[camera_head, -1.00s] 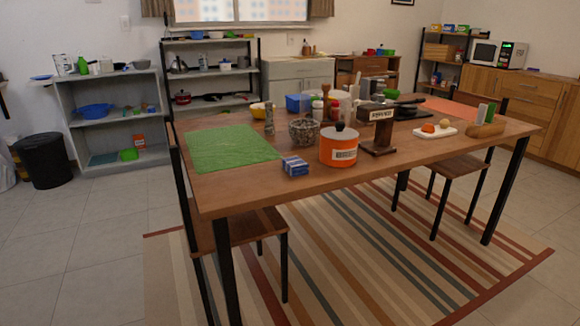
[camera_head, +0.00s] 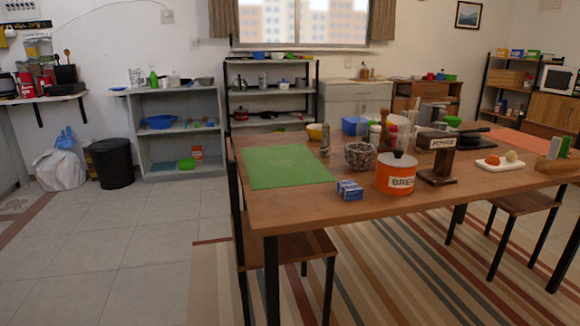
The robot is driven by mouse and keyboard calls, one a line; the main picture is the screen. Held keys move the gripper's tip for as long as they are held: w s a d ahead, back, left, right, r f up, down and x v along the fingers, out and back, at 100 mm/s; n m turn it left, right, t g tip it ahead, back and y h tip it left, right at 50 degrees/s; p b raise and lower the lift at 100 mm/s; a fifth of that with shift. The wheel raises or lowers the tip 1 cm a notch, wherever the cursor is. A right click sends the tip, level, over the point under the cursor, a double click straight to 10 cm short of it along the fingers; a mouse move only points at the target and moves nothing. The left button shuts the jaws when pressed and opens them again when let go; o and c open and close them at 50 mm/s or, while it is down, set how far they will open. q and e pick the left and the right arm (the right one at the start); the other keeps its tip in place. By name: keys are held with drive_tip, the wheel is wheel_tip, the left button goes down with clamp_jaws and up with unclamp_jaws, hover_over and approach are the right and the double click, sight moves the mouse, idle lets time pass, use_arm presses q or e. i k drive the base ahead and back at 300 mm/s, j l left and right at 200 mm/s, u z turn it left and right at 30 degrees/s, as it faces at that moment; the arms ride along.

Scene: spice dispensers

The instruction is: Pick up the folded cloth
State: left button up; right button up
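A small blue and white block-shaped bundle (camera_head: 349,190), which looks like the folded cloth, lies on the wooden table (camera_head: 300,208) near its front edge. It is just left of an orange pot (camera_head: 396,173) with a dark knob on its lid, with a small gap between them. A flat green mat (camera_head: 287,167) lies behind it to the left. Neither of my grippers shows in the head view.
A patterned bowl (camera_head: 361,155), a wooden stand with a sign (camera_head: 436,160) and a white tray (camera_head: 500,163) with round items stand on the table. A chair (camera_head: 285,244) is tucked under the near left side. The tiled floor (camera_head: 130,255) at left is clear.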

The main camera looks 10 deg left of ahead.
sight(349, 190)
drive_tip(key=z, duration=0.7)
drive_tip(key=k+j+z, duration=0.15)
drive_tip(key=z, duration=0.3)
drive_tip(key=k+j+z, duration=0.25)
drive_tip(key=z, duration=0.2)
